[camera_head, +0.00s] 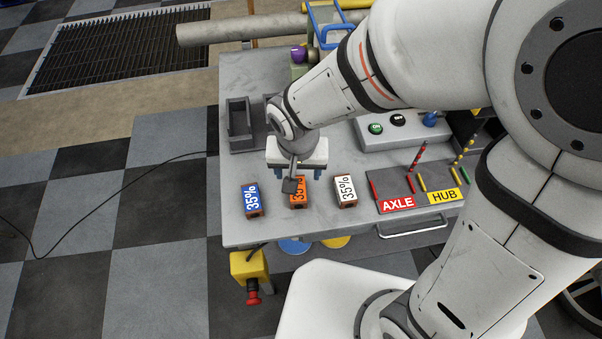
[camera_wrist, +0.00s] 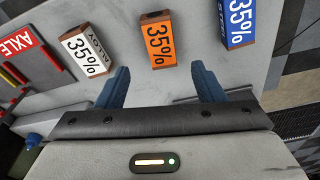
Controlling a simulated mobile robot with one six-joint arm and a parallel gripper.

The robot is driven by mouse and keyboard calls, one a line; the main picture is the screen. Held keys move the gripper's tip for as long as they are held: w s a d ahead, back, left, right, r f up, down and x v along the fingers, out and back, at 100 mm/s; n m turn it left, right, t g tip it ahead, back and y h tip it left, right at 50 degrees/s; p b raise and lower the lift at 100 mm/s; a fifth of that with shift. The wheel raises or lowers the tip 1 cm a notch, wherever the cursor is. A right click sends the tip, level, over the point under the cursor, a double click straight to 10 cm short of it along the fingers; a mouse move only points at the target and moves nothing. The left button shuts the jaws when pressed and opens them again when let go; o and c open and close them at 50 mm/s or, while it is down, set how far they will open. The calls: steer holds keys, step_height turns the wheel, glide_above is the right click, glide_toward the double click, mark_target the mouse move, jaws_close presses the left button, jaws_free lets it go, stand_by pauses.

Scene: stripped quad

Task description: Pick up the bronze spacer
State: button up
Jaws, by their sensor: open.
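Three small brown metallic-looking blocks lie in a row on the grey bench. One has a blue "35%" label (camera_head: 251,200), one an orange "35%" label (camera_head: 298,200) and one a white "35%" label (camera_head: 346,190). I cannot tell from the labels which is the bronze spacer. My gripper (camera_head: 298,175) is open and empty, above the bench just behind the orange-labelled block and partly hiding it. In the wrist view, the orange-labelled block (camera_wrist: 158,40) lies ahead of the gap between my blue fingers (camera_wrist: 160,78), with the white-labelled block (camera_wrist: 86,52) left and the blue-labelled block (camera_wrist: 237,20) right.
A dark tray with AXLE (camera_head: 397,204) and HUB (camera_head: 444,196) labels and coloured pegs is at the right. A grey open bin (camera_head: 239,124) stands at the back left. A button box (camera_head: 388,131) is behind. Bare bench lies around the blocks.

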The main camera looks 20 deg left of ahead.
mark_target(298, 201)
step_height(298, 201, down, 7)
steer(key=shift+s+r, duration=0.15)
steer(key=shift+r, duration=0.05)
steer(key=shift+f, duration=0.55)
steer(key=shift+c, duration=0.2)
jaws_close()
